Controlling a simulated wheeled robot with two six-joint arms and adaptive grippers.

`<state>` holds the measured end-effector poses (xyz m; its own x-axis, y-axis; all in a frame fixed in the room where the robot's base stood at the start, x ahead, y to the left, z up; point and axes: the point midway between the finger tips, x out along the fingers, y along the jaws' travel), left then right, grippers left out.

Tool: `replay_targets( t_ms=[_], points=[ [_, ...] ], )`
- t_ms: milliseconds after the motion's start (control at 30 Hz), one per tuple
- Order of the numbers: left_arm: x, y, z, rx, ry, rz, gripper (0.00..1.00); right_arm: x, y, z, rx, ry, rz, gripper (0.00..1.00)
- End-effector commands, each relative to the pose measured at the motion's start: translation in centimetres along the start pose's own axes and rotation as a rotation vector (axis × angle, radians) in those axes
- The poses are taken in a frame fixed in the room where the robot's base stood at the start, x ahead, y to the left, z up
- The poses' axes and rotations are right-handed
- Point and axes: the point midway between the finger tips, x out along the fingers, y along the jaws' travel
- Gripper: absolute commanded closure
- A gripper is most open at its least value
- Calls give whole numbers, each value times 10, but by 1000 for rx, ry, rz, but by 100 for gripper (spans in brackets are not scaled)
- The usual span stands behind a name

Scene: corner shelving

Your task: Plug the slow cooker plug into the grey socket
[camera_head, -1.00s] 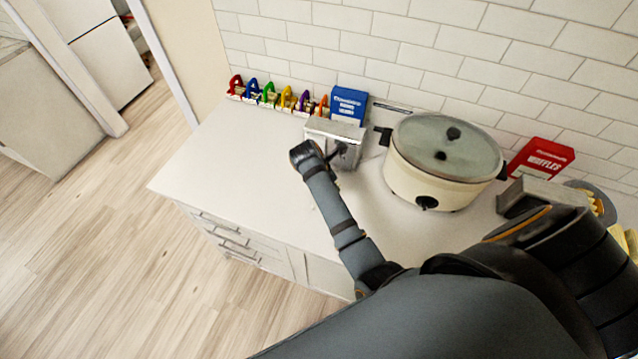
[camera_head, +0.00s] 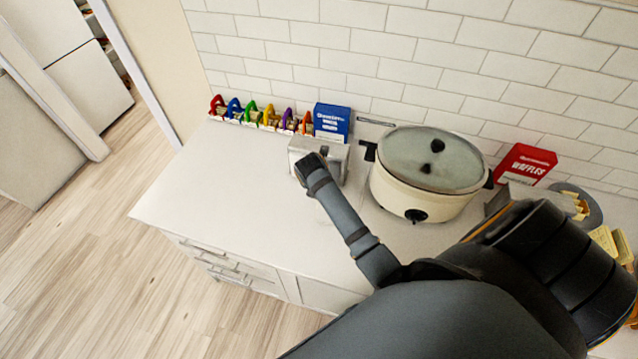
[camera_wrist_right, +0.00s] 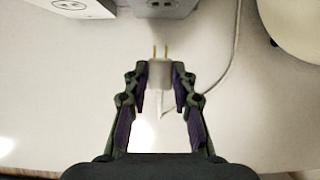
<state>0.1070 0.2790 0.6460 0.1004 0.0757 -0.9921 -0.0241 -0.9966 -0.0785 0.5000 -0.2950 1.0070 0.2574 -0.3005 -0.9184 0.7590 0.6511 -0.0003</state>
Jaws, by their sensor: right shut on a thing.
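The slow cooker (camera_head: 408,192), cream with a glass lid, stands on the counter right of a pale socket box (camera_head: 333,160). My right gripper (camera_wrist_right: 159,82) is shut on the white slow cooker plug (camera_wrist_right: 159,72), whose two brass prongs point up the wrist picture. A grey socket block (camera_wrist_right: 165,8) is at the top edge, ahead of the prongs, with a clear gap. A white socket (camera_wrist_right: 85,6) sits to its left. In the head view my right wrist covers the gripper and plug. My left gripper is not in view.
A thin cord (camera_wrist_right: 237,55) curves up the right of the wrist view near the cooker. Coloured clips (camera_head: 265,117), a blue box (camera_head: 332,122) and a red waffles box (camera_head: 524,164) line the tiled wall. The counter's left side (camera_head: 215,185) is clear.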

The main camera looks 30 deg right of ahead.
Motion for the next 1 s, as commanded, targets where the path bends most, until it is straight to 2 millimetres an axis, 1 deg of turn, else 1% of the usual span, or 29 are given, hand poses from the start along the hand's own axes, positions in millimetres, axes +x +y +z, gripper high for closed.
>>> replay_targets(
  t_ms=[33, 100, 333, 1000],
  points=[
    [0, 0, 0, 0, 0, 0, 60, 2, 0, 6, 0, -3, -1, 100],
    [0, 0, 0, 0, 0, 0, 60, 5, 0, 12, 0, -2, -1, 100],
    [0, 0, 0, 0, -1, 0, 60, 11, 0, 26, 1, 0, 0, 100],
    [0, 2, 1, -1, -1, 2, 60, 12, 0, 28, 1, 1, -1, 100]
  ],
)
